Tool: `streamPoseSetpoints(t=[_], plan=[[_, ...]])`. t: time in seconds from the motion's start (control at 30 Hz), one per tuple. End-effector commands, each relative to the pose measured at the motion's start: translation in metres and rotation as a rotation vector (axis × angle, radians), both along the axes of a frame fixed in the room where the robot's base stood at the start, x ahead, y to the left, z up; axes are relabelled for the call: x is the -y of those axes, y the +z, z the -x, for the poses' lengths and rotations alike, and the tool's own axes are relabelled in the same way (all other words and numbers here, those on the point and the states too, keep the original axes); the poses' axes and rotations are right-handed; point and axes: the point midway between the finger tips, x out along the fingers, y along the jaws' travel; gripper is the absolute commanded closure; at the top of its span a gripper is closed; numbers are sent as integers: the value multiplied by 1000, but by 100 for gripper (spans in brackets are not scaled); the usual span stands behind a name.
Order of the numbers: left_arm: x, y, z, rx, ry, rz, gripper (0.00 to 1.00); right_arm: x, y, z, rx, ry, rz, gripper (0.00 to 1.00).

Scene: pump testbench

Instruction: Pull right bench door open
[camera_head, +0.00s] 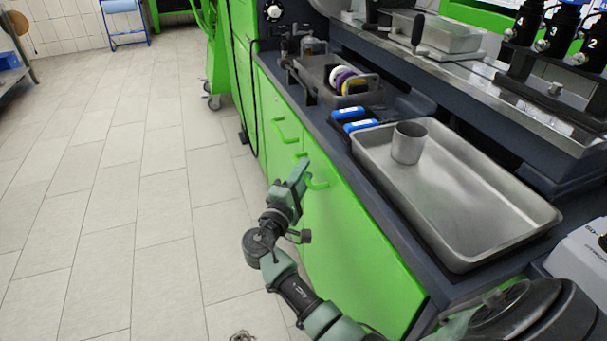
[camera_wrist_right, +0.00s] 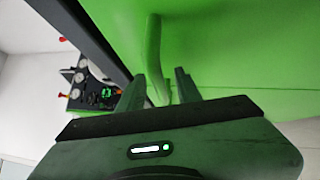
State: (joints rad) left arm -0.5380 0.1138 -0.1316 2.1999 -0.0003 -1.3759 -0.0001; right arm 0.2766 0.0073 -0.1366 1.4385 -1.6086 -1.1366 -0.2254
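The right bench door (camera_head: 345,245) is a green front panel under the worktop and looks closed, flush with the bench. Its green bar handle (camera_head: 318,182) is near its upper left edge; it also shows in the wrist view (camera_wrist_right: 153,50). My right gripper (camera_head: 303,170) is at this handle. In the wrist view its two fingers (camera_wrist_right: 160,88) are apart, with the handle's near end between them and small gaps on both sides. Contact cannot be made out. My left gripper is not in view.
Another green front with a handle (camera_head: 285,130) is left of the door. On the dark worktop are a metal tray (camera_head: 470,205) with a metal cup (camera_head: 408,142) and a grey tool caddy (camera_head: 325,75).

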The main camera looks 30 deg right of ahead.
Motion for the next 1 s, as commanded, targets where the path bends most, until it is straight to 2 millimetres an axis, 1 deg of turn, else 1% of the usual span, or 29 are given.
streamPoseSetpoints(t=[0.03,0.07,0.1,0.17,1.0], plan=[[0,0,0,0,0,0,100,0,0,0,0,0,0,66],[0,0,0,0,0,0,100,0,0,0,0,0,0,74],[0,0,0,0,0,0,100,0,0,0,0,0,0,85],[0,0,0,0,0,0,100,0,0,0,0,0,0,100],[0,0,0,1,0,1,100,-1,-1,0,-2,1,0,100]])
